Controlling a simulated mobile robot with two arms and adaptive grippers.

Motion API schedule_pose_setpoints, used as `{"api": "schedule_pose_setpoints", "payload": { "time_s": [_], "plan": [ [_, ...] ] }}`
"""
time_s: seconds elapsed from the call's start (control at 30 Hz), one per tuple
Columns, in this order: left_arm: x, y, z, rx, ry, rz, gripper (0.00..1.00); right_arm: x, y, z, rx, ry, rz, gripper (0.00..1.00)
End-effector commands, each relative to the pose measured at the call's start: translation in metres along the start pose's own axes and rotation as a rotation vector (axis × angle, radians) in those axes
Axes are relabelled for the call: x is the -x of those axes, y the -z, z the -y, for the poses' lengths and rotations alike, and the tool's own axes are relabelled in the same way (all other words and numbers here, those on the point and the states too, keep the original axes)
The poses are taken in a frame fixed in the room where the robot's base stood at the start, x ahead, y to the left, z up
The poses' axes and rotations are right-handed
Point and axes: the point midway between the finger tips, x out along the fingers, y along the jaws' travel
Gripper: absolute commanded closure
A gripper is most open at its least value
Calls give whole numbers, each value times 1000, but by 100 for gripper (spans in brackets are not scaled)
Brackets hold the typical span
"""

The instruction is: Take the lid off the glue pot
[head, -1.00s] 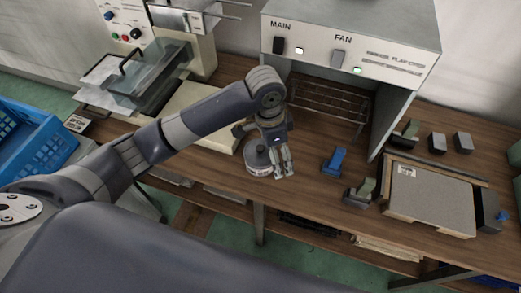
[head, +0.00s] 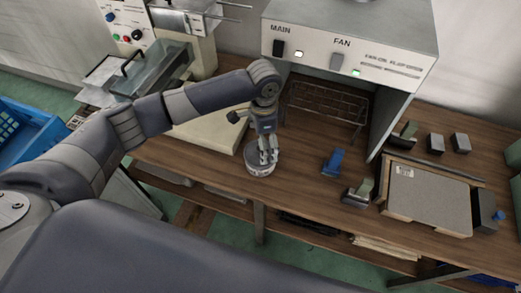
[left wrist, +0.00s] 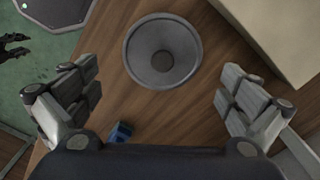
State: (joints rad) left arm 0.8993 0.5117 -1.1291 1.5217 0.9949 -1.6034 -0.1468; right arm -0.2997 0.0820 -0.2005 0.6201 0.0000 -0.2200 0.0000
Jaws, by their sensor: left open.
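The glue pot (head: 259,171) stands upright on the wooden bench, a small round pot with a pale band around its side. Its round grey lid (left wrist: 180,66) with a dark centre knob shows from above in the left wrist view. My left gripper (head: 268,158) points down over the pot and hides much of the lid in the head view. In the left wrist view the left gripper (left wrist: 162,82) is open, its fingers wide apart with nothing between them, and the lid appears ahead of the fingertips.
A beige machine base (head: 208,130) is close beside the pot on the left. A blue object (head: 335,162) stands to the right, with a clamp-like block (head: 357,194) and a grey panel (head: 432,197) beyond. A cabinet with MAIN and FAN switches (head: 350,50) rises behind.

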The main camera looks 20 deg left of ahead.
Motion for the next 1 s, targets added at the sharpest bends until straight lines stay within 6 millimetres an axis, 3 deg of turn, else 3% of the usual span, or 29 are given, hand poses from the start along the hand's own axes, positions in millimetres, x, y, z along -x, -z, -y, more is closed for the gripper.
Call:
{"api": "schedule_pose_setpoints", "payload": {
  "time_s": [0.23, 0.53, 0.6, 0.8, 1.0],
  "plan": [
    [-32, 0, 2, 0, -1, 3, 0, 12, 1, 0, -1, 0, 0, 60],
    [-38, 1, 2, -1, 1, 0, 0, 12, 1, 0, -1, 0, 0, 60],
    [-38, 0, 2, -1, 1, 0, 15, 12, 1, 0, -1, 0, 0, 60],
    [-38, 0, 2, -1, 1, 0, 42, 12, 1, 0, -1, 0, 0, 60],
    [-39, 0, 2, -1, 1, 2, 57, 12, 2, 2, -2, 2, 0, 60]
  ]
}}
